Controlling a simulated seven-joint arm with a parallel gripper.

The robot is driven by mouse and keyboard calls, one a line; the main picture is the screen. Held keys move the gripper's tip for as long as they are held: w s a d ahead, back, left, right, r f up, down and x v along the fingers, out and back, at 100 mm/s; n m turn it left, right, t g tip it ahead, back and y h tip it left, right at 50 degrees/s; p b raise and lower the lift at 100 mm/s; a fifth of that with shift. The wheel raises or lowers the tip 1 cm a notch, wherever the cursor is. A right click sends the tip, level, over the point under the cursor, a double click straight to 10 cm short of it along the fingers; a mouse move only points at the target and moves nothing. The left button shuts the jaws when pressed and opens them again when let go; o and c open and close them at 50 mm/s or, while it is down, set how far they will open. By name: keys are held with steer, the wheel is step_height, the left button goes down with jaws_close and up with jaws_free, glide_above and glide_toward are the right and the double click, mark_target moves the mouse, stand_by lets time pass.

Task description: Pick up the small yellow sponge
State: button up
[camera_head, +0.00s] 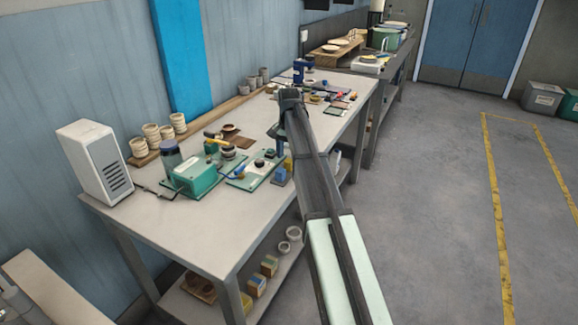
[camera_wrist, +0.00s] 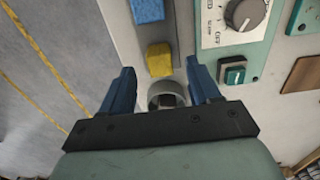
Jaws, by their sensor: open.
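The small yellow sponge (camera_wrist: 159,59) lies on the grey table close to its edge, ahead of my gripper in the wrist view. My gripper (camera_wrist: 160,68) is open, its two blue fingers apart, with the sponge in line with the gap just past the fingertips. Nothing is held between the fingers. In the head view my gripper (camera_head: 281,143) hangs over the table's right edge, and the yellow sponge (camera_head: 288,162) shows small just below it. The height gap between fingertips and sponge is hard to judge.
A blue block (camera_wrist: 147,10) lies beside the sponge. A green panel with a dial (camera_wrist: 245,14) and a green switch (camera_wrist: 232,72) are to the right. A small round grey cup-like thing (camera_wrist: 163,88) shows between the fingers. Open floor (camera_wrist: 40,70) lies left of the table edge.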

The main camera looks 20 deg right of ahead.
mark_target(289, 165)
steer(key=shift+f, duration=1.35)
steer(key=c, duration=1.1)
steer(key=shift+r, duration=0.1)
